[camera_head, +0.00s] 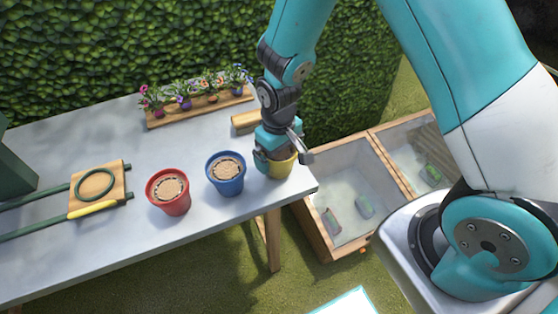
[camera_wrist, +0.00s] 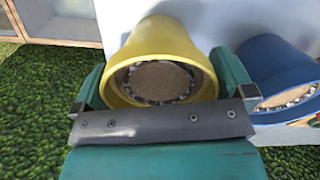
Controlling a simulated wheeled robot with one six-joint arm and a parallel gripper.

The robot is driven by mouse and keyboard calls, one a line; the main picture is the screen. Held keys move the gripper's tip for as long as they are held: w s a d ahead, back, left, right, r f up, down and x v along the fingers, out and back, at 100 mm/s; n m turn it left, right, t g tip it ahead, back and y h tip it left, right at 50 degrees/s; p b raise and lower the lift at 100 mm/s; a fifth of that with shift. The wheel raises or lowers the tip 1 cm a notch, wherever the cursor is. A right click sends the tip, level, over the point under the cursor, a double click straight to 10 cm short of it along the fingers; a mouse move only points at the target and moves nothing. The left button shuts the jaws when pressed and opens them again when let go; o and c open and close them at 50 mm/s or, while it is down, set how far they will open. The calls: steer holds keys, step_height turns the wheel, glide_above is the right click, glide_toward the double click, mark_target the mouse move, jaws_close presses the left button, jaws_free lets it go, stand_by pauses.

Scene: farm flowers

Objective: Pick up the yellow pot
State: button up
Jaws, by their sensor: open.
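The yellow pot (camera_head: 281,167) stands upright near the right end of the table, partly hidden behind my gripper (camera_head: 278,151) in the head view. In the wrist view the yellow pot (camera_wrist: 160,45) is large and central, with brown soil and a ring of pebbles inside. My gripper (camera_wrist: 163,88) is open, with one teal finger on each side of the pot's rim. I cannot tell whether the fingers touch it. The blue pot (camera_head: 226,173) stands just left of the yellow one; it also shows at the right of the wrist view (camera_wrist: 272,68).
A red pot (camera_head: 171,191) stands farther left on the grey table (camera_head: 110,230). A wooden tray of small flowers (camera_head: 200,105) and a wooden block (camera_head: 245,119) lie behind. Wooden-framed bins (camera_head: 318,240) stand on the grass to the right. A hedge rises behind the table.

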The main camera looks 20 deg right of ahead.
steer(key=c, duration=0.8)
steer(key=shift+r, duration=0.1)
